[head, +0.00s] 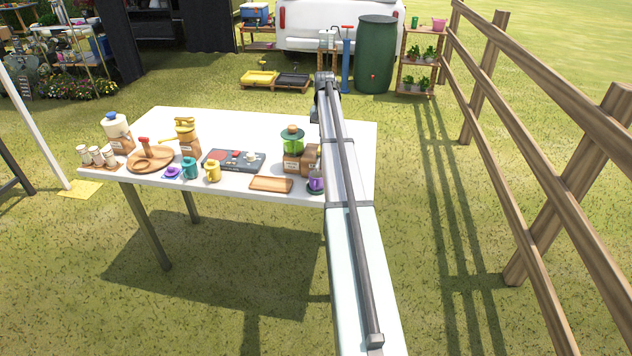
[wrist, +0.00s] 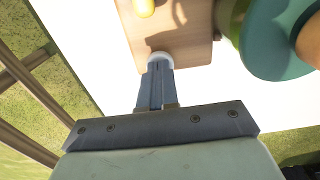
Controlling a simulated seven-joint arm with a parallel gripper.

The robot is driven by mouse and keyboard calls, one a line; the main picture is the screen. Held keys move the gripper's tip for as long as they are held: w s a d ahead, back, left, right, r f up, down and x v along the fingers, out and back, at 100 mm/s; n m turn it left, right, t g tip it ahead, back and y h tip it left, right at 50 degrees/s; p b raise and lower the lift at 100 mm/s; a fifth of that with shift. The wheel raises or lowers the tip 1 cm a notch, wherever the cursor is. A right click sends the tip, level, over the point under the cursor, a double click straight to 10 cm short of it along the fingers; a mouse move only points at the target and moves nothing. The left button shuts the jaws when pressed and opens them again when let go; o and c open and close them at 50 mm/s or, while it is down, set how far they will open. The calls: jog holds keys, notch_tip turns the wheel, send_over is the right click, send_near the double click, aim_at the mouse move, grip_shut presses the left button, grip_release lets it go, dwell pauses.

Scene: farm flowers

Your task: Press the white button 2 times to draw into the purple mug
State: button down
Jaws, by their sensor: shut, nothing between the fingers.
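The purple mug (head: 316,182) stands on a dark green round base at the table's front right, beside my arm. A wooden dispenser block (head: 298,162) with a green jar (head: 292,143) stands just behind it. In the wrist view, the white button (wrist: 160,55) is on the wooden block's face (wrist: 185,35). My gripper (wrist: 158,66) is shut and empty, its fingertips right at the button and overlapping its edge. I cannot tell whether they touch it or whether it is pushed in. In the head view, my arm hides the gripper and the button.
The jar's teal lid (wrist: 270,45) is close on the right in the wrist view. A yellow piece (wrist: 144,7) sits beyond the button. A wooden tray (head: 271,184), a dark panel (head: 232,161), a yellow mug (head: 212,172) and a teal mug (head: 190,169) are farther left on the white table (head: 240,124).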

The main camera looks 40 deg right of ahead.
jog(key=shift+f, duration=0.35)
jog(key=shift+r, duration=1.25)
jog(key=shift+r, duration=0.1)
dwell(2.1)
notch_tip(320, 180, up, 6)
jog(key=shift+f, duration=0.1)
dwell(0.6)
dwell(0.4)
